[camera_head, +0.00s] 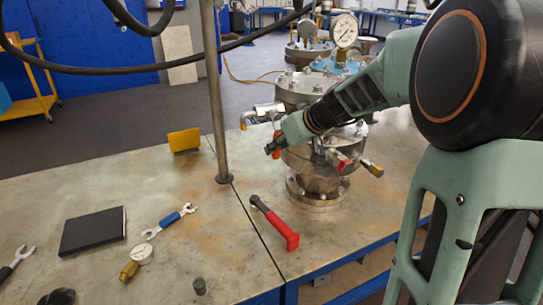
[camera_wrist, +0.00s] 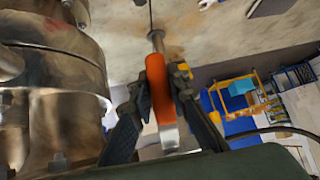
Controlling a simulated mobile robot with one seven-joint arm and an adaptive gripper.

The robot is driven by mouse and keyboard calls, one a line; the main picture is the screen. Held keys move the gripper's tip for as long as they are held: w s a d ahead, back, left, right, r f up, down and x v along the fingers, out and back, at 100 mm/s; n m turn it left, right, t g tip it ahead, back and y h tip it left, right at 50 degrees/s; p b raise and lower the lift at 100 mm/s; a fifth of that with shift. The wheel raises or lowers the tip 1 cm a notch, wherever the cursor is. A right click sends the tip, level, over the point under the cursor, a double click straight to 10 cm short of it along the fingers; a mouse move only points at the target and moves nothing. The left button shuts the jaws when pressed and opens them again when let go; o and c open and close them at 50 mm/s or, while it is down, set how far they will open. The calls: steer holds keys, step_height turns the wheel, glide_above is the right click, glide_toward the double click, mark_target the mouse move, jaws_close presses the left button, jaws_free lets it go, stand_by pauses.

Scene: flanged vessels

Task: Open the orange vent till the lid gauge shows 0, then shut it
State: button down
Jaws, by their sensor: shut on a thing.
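The flanged vessel (camera_head: 308,160) stands on the metal bench, with bolts around its lid. The lid gauge (camera_head: 344,30) is a white dial on top; its needle is too small to read. The orange vent handle (camera_head: 277,139) is at the vessel's left side, partly hidden by my gripper (camera_head: 273,147). In the wrist view the orange handle (camera_wrist: 158,88) lies between the two fingers of my gripper (camera_wrist: 159,80), which is shut on it. The vessel's flange (camera_wrist: 60,90) fills the left of that view.
A steel post (camera_head: 216,100) rises left of the vessel. A yellow block (camera_head: 184,140) stands behind.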

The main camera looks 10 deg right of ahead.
steer(key=shift+d+f+h+b, duration=0.1)
steer(key=shift+d+h+b, duration=0.2)
steer(key=shift+h, duration=0.1)
steer(key=shift+d, duration=0.1)
steer(key=c, duration=1.8)
jaws_free()
steer(key=v, duration=1.2)
